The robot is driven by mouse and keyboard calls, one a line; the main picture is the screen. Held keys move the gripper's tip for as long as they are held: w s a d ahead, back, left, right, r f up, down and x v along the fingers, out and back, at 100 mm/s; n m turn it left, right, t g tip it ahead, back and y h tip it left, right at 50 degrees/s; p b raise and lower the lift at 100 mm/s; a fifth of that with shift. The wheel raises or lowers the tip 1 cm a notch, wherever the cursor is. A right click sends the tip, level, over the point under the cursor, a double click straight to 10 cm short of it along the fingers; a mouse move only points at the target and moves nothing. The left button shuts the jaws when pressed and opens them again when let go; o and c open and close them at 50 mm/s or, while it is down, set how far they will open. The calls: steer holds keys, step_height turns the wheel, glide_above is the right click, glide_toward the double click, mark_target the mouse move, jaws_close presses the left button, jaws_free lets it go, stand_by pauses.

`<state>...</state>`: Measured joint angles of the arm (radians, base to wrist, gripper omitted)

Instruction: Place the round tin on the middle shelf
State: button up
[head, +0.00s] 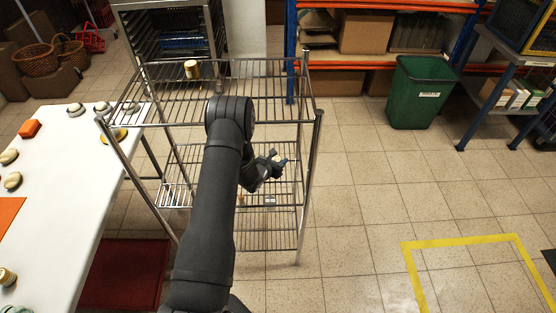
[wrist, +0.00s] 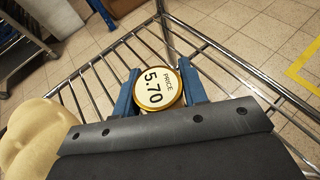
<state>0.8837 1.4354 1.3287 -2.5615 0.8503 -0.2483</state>
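The round tin (wrist: 158,89) shows in the wrist view, its pale lid with a gold rim reading "PRICE 5.70". The blue fingers of my gripper (wrist: 160,84) lie against both sides of it, and it appears held between them. In the head view my gripper (head: 277,161) is at the right part of the wire rack, below the top shelf and above the middle shelf (head: 175,196).
A cream rounded object (wrist: 35,140) is close on the left in the wrist view. A jar (head: 192,70) stands on the rack's top shelf. Metal posts (head: 312,180) bound the rack. A white table (head: 60,190) is left; open floor lies right.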

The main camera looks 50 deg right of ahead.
steer(key=o, duration=0.4)
steer(key=shift+c, duration=0.2)
steer(key=shift+r, duration=0.1)
steer(key=v, duration=1.2)
steer(key=shift+r, duration=0.1)
steer(key=x, duration=1.1)
steer(key=shift+d, duration=0.25)
steer(key=shift+w+d, duration=0.1)
steer(key=shift+d, duration=0.2)
steer(key=shift+a+r, duration=0.1)
steer(key=shift+r, duration=1.35)
